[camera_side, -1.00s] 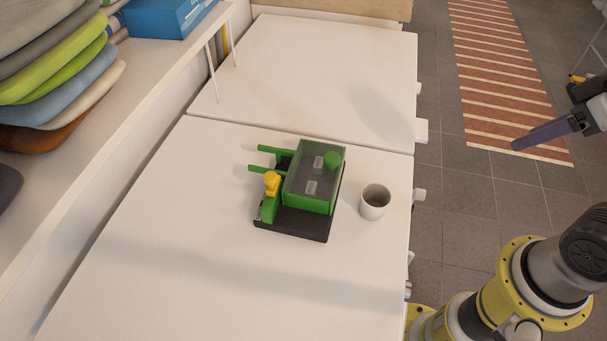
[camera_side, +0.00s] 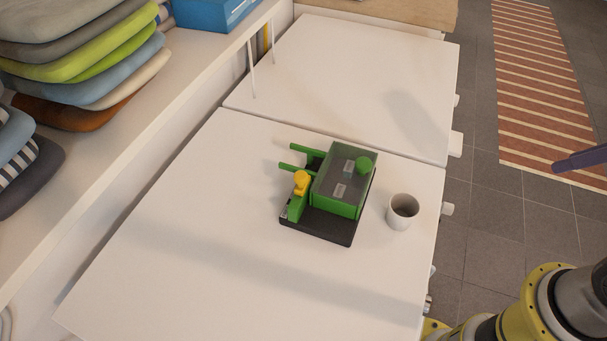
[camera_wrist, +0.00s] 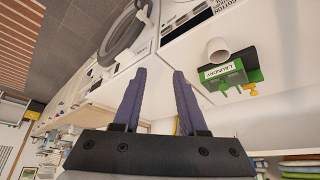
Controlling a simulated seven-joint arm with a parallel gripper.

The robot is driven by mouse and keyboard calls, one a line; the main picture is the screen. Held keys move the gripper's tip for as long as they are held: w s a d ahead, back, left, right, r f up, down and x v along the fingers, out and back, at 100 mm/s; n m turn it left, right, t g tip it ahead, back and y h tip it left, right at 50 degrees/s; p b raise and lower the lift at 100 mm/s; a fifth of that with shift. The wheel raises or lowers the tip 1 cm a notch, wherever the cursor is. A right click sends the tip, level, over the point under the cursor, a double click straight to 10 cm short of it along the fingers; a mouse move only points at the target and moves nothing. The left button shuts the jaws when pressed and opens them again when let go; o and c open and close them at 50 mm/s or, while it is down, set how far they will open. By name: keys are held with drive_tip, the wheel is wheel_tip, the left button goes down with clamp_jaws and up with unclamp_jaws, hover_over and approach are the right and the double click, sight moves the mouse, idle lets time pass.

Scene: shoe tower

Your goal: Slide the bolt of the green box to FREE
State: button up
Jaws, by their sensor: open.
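The green box (camera_side: 342,181) stands on a black base (camera_side: 322,227) on the white top. It has a dark see-through lid with a round green knob (camera_side: 366,165). A yellow knob (camera_side: 302,181), which looks like the bolt's handle, sits on a green part at the box's left side. The lettering beside it is too small to read. In the wrist view the box (camera_wrist: 232,75) shows a "LAUNDRY" label, with the yellow knob (camera_wrist: 252,89) beyond it. My gripper (camera_wrist: 159,72) is open and empty, far from the box. One purple finger (camera_side: 582,158) shows at the side view's right edge.
A white cup (camera_side: 403,211) stands just right of the box. Two green rails (camera_side: 299,153) stick out at the box's far left. The white top (camera_side: 220,250) in front is clear.

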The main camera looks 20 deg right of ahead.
drive_tip(key=shift+s+f+m, duration=0.1)
drive_tip(key=shift+s+m, duration=0.05)
drive_tip(key=shift+m, duration=0.35)
drive_tip(key=c, duration=0.5)
drive_tip(key=shift+w+a+r+m+y, duration=0.2)
drive_tip(key=shift+a+r+m, duration=0.2)
drive_tip(key=shift+r+m, duration=0.2)
drive_tip(key=shift+w+a+r+m+y, duration=0.1)
drive_tip(key=shift+a+r+m+y, duration=0.1)
drive_tip(key=shift+a+r+m, duration=0.25)
clamp_jaws()
drive_tip(key=w+a+r+m+g+y, duration=0.2)
drive_tip(key=w+a+r+m, duration=0.25)
drive_tip(key=w, duration=0.25)
drive_tip(key=w+a+r+m+g+y, duration=0.2)
drive_tip(key=w+a+r+m+y, duration=0.15)
drive_tip(key=w+a, duration=0.3)
drive_tip(key=w+a+f+m+g, duration=0.1)
drive_tip(key=w+a+f+g, duration=0.1)
drive_tip(key=w+f, duration=0.4)
drive_tip(key=w+a+f+m+g+y, duration=0.1)
drive_tip(key=w+a+f+m+g, duration=0.1)
drive_tip(key=w+a+f, duration=0.3)
drive_tip(key=shift+w+a+f, duration=0.25)
drive_tip(key=shift+w+f, duration=0.5)
drive_tip(key=shift+w, duration=0.25)
